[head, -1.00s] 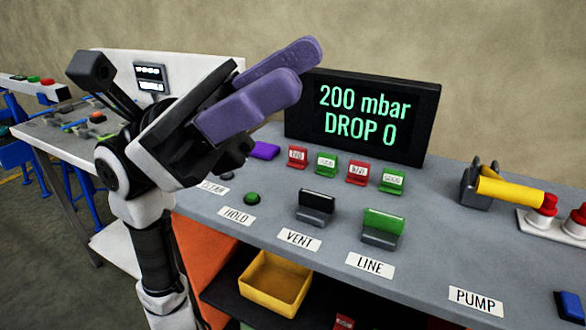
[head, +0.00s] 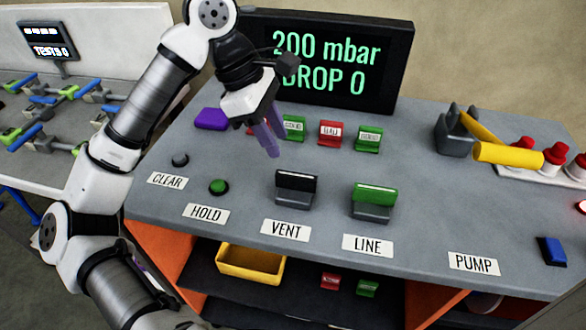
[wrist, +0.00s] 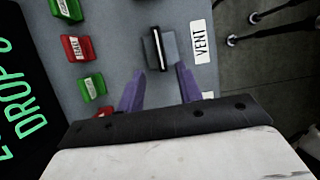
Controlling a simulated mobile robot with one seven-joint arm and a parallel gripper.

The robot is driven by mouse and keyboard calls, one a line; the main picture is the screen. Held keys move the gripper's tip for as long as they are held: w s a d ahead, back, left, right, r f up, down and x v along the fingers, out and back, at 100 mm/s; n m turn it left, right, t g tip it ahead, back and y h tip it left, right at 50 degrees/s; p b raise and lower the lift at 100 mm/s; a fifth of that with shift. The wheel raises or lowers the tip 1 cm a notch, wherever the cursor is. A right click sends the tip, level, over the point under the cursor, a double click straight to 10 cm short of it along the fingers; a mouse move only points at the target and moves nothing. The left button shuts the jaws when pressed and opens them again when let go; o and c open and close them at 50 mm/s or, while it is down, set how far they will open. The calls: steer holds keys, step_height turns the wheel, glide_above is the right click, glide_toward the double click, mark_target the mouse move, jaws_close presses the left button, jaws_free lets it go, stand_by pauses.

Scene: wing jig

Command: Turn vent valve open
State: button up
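The vent valve (head: 296,188) is a black flap-like handle with a pale top edge on a grey base, behind the VENT label (head: 285,230). The valve also shows in the wrist view (wrist: 159,48), beyond the fingertips and about centred between them. My gripper (head: 272,138) has purple fingers pointing down, above the panel and behind and slightly left of the valve in the head view. In the wrist view my gripper (wrist: 160,84) is open, with an empty gap between the fingers. It appears apart from the valve.
The green-topped LINE valve (head: 373,201) stands right of the vent valve. A green HOLD button (head: 218,187) is to its left. Red and green tags (head: 331,133) stand behind, before the display (head: 335,60) reading 200 mbar, DROP 0. A yellow-handled pump (head: 505,152) is at right.

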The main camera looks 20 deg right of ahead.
mark_target(295, 175)
steer(key=p+x, duration=0.1)
steer(key=x, duration=0.9)
steer(key=shift+d+f+p, duration=0.15)
steer(key=shift+f+p, duration=0.05)
steer(key=shift+p, duration=0.15)
jaws_close()
